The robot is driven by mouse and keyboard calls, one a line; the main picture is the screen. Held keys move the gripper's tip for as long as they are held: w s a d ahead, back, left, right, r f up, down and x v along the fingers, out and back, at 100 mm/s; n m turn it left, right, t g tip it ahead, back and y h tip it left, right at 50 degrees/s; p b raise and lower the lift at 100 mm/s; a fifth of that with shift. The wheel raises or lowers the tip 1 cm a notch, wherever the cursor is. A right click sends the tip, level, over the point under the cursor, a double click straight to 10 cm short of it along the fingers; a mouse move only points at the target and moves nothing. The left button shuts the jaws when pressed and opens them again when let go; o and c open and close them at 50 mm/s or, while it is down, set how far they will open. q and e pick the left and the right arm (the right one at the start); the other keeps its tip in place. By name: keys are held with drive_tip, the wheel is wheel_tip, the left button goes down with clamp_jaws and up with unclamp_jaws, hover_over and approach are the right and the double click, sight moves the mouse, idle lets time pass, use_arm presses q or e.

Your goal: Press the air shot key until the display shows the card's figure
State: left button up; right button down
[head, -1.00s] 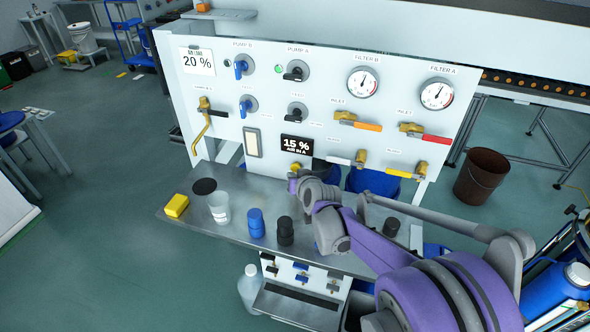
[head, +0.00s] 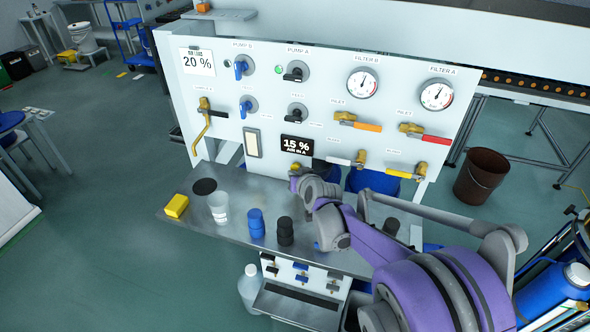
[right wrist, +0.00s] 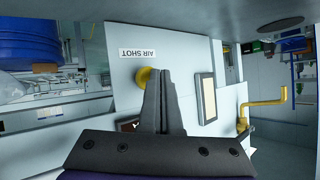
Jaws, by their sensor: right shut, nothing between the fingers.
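The card (head: 198,62) at the panel's top left reads 20 %. The dark display (head: 297,145) at the panel's lower middle reads 15 %, with "AIR IN A" below the figure. The yellow air shot key (right wrist: 143,78) shows in the right wrist view beside the upside-down AIR SHOT label (right wrist: 138,53). My right gripper (right wrist: 161,78) is shut and empty, its fingertips overlapping the key's edge in that view; I cannot tell whether they touch it. In the head view my wrist partly hides the fingers and the key. My left gripper is out of view.
The panel (head: 330,105) carries gauges, pump knobs and valve levers. On the shelf (head: 235,185) below stand a yellow block (head: 176,206), a clear cup (head: 219,208), a blue stack (head: 256,223) and a black stack (head: 285,231). A brown bucket (head: 481,177) stands on the right.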

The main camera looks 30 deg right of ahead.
drive_tip(key=shift+w+d, duration=0.35)
drive_tip(key=shift+d, duration=0.1)
idle(0.8)
drive_tip(key=shift+s+a, duration=0.1)
idle(0.3)
drive_tip(key=shift+s+a, duration=0.55)
drive_tip(key=shift+a, duration=0.15)
drive_tip(key=shift+s+a+b, duration=0.3)
drive_tip(key=shift+s+a, duration=1.2)
drive_tip(key=shift+a, duration=0.25)
drive_tip(key=shift+s+a, duration=0.15)
